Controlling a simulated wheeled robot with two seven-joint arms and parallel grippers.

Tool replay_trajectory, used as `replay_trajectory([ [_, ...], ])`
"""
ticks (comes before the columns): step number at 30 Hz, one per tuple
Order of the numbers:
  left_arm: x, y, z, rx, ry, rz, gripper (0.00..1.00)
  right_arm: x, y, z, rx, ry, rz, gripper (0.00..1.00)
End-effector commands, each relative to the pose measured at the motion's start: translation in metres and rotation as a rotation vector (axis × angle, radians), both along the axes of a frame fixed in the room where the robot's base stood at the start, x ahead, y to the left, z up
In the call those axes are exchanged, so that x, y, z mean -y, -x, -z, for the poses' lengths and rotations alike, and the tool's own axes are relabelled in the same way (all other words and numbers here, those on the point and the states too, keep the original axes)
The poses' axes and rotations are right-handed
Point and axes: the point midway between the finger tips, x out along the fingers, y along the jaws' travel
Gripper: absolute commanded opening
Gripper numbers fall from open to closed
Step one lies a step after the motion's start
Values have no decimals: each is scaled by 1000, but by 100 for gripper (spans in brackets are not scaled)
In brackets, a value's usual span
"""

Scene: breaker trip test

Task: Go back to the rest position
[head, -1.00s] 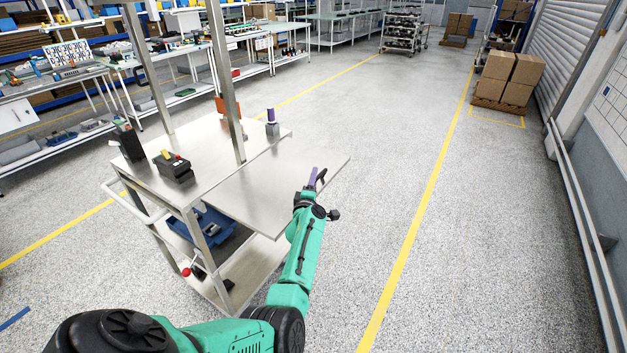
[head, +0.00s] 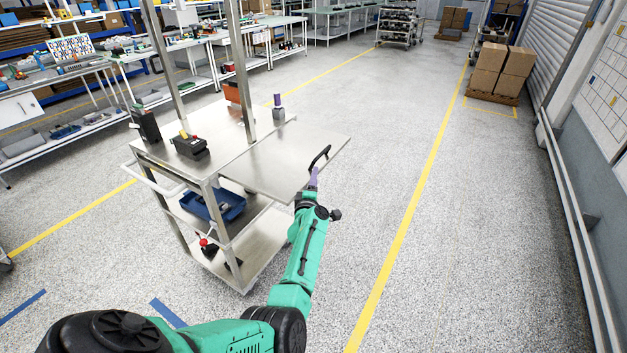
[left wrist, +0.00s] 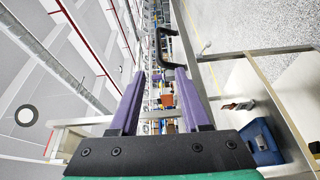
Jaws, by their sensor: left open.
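My left gripper (head: 314,178) has purple fingers and points at the near right corner of the metal cart's side shelf (head: 275,165). In the left wrist view its two fingers (left wrist: 160,75) stand apart with nothing between them. A black loop handle (head: 320,157) stands at that shelf edge, just beyond the fingertips. The handle also shows in the left wrist view (left wrist: 161,45), ahead of the fingers; whether it touches one fingertip I cannot tell. My right gripper is in neither view.
The cart carries a black box with a yellow top (head: 190,146), an orange item (head: 232,92), a purple-topped item (head: 278,108) and, below, a blue bin (head: 215,207). Workbenches line the left. Boxes on a pallet (head: 500,75) stand right. The floor right of the cart is clear.

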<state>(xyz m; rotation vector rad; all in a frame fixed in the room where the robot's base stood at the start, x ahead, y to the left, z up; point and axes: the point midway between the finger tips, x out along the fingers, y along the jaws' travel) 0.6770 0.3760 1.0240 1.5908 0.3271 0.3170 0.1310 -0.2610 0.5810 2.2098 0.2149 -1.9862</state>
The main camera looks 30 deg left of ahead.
Motion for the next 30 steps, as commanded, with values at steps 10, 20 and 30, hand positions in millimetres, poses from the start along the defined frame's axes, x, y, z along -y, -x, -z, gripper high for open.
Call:
replay_trajectory([
  [10,0,0,0,0,0,0,47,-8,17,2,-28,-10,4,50],
  [20,1,1,4,-8,-6,4,47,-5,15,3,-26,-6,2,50],
  [30,58,69,184,-459,-364,283,47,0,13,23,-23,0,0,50],
])
